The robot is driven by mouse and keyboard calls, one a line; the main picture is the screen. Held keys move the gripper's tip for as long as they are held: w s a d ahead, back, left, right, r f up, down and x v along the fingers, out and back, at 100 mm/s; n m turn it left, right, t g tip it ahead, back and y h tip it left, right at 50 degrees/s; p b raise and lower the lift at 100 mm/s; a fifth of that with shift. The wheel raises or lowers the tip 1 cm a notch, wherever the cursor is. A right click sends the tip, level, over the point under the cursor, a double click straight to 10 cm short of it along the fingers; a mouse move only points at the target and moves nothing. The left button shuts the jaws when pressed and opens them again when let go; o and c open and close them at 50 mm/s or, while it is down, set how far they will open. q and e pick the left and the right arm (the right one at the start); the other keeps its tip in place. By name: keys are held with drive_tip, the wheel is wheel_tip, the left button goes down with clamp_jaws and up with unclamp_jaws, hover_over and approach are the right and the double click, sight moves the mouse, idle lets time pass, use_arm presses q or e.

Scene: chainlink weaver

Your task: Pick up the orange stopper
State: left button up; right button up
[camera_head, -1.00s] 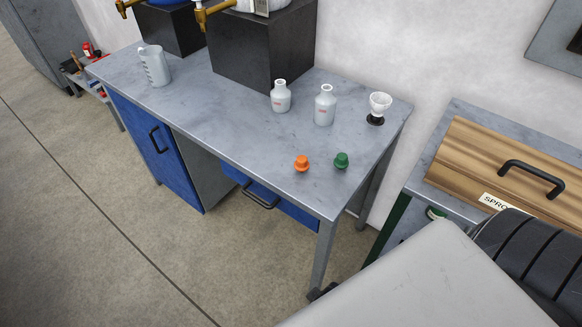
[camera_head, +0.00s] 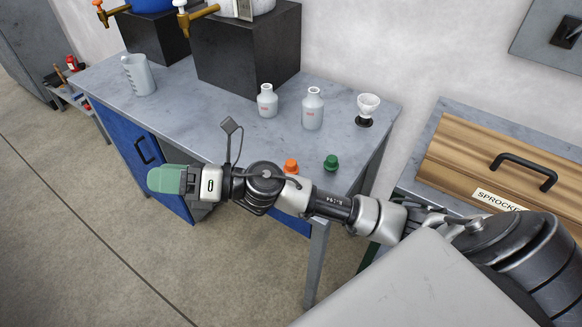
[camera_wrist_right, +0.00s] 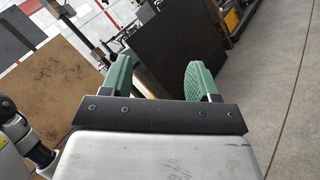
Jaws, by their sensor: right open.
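The orange stopper (camera_head: 291,167) sits near the front edge of the grey metal table (camera_head: 190,112), just beyond my right arm, which hides its lower part. My right gripper (camera_head: 166,180), with green fingers, is out in front of the table, to the left of the stopper and apart from it. In the right wrist view its two green fingers (camera_wrist_right: 158,84) stand apart with nothing between them. The stopper does not show in the right wrist view. My left gripper is in no view.
A green stopper (camera_head: 331,162) sits right of the orange one. Two white bottles (camera_head: 267,102) (camera_head: 312,110) and a white cup on a black base (camera_head: 367,106) stand behind. A measuring jug (camera_head: 138,76) stands at the left. A wooden box (camera_head: 500,165) is at the right.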

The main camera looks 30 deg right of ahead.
wheel_tip(320, 180, down, 4)
drive_tip(key=n+g+h, duration=0.3)
drive_tip(key=n+g, duration=0.4)
drive_tip(key=n, duration=0.2)
drive_tip(key=n+g+h, duration=0.3)
drive_tip(key=n+h, duration=0.3)
drive_tip(key=h, duration=0.9)
hover_over(291, 162)
drive_tip(key=a, duration=0.1)
drive_tip(key=f, duration=0.4)
drive_tip(key=shift+w, duration=0.35)
drive_tip(key=shift+d+f, duration=0.25)
wheel_tip(291, 162, down, 4)
drive_tip(key=shift+f+p, duration=0.25)
drive_tip(key=shift+p, duration=0.25)
drive_tip(key=shift+s+f+p, duration=0.2)
drive_tip(key=shift+f+p, duration=0.15)
drive_tip(key=shift+f, duration=0.25)
drive_tip(key=f, duration=0.2)
drive_tip(key=f+p, duration=0.1)
drive_tip(key=shift+s+d+f, duration=0.2)
drive_tip(key=shift+d+f, duration=0.05)
drive_tip(key=shift+f, duration=0.5)
drive_tip(key=c, duration=0.8)
